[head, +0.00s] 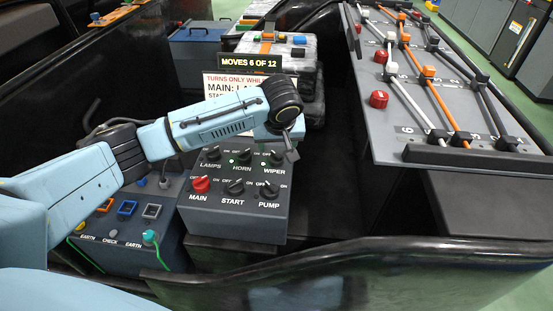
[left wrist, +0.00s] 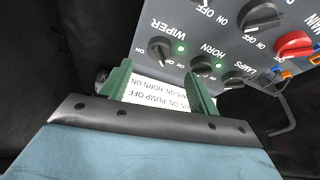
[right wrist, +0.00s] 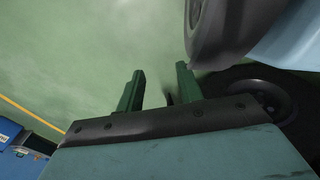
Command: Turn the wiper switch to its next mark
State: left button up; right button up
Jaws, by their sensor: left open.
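The wiper switch (head: 277,157) is a black knob at the upper right of the grey switch box (head: 232,212). It also shows in the left wrist view (left wrist: 161,49), with a lit green lamp beside it; its exact setting is hard to read. My left gripper (head: 292,146) is over the back right of the box, just above the wiper switch. In the left wrist view, my left gripper (left wrist: 160,80) has its green fingers apart and empty, with the knob beyond the tips. My right gripper (right wrist: 160,75) is open and empty, away from the box.
Lamps (head: 213,153), horn (head: 243,156), start (head: 235,187) and pump (head: 269,190) knobs and the red main knob (head: 200,184) crowd the box. A white sign (head: 222,84) stands behind it. A lever board (head: 440,110) is at right; a black rim (head: 400,258) runs in front.

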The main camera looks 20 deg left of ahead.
aim_at(276, 157)
pick_arm(q)
jog(key=b+x, duration=0.2)
jog(key=x, duration=0.4)
jog(key=shift+f, duration=0.2)
jog(key=shift+x, duration=0.85)
pick_arm(e)
jog(key=w+a+r, duration=0.1)
jog(key=w+r, duration=0.2)
jog(key=w, duration=0.3)
jog(key=shift+w+r+t, duration=0.2)
jog(key=shift+w+t, duration=0.1)
jog(key=shift+w, duration=0.05)
jog(key=shift+a, duration=0.1)
pick_arm(q)
jog(key=c, duration=1)
jog(key=shift+r, duration=0.1)
pick_arm(e)
jog(key=shift+r, duration=0.15)
